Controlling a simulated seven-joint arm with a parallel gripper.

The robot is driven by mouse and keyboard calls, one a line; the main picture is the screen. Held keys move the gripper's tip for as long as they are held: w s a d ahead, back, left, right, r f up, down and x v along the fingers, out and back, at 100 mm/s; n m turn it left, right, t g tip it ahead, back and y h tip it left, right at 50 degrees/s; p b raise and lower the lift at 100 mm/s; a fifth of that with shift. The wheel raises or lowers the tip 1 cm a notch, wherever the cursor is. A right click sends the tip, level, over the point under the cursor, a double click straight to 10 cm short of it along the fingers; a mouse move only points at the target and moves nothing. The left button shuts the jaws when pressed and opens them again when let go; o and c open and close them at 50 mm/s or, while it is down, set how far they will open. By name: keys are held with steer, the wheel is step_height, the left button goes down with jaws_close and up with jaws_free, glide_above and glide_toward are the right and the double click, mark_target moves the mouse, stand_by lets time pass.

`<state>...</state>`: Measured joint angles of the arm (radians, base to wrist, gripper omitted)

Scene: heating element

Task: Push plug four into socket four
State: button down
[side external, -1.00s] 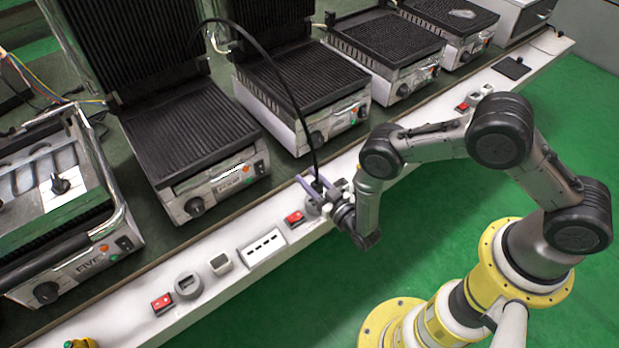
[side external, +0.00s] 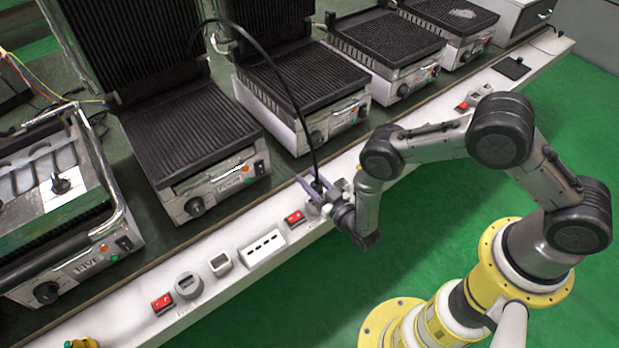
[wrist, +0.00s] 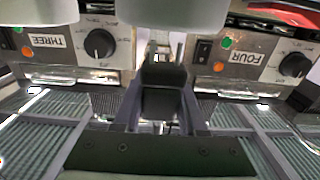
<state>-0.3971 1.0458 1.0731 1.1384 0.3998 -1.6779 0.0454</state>
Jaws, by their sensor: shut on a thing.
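My gripper (side external: 320,190) is at the white ledge, just beyond the red switch, and is shut on a black plug. In the wrist view, the dark plug (wrist: 163,92) sits between the two fingers of my gripper (wrist: 163,112). A black cable (side external: 283,82) arches from behind the grills down to my gripper. A grey round socket (side external: 313,208) shows partly at the gripper's tip, on the ledge. The gripper hides the contact, so I cannot tell how deep the plug sits. The FOUR label (wrist: 245,57) appears upside down in the wrist view.
Several contact grills stand in a row behind the ledge (side external: 215,290). The THREE label (wrist: 59,41) shows on the left in the wrist view.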

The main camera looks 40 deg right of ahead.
steer(key=shift+f, duration=2.1)
steer(key=shift+c, duration=1.9)
jaws_free()
steer(key=s, duration=1.3)
steer(key=shift+s, duration=0.4)
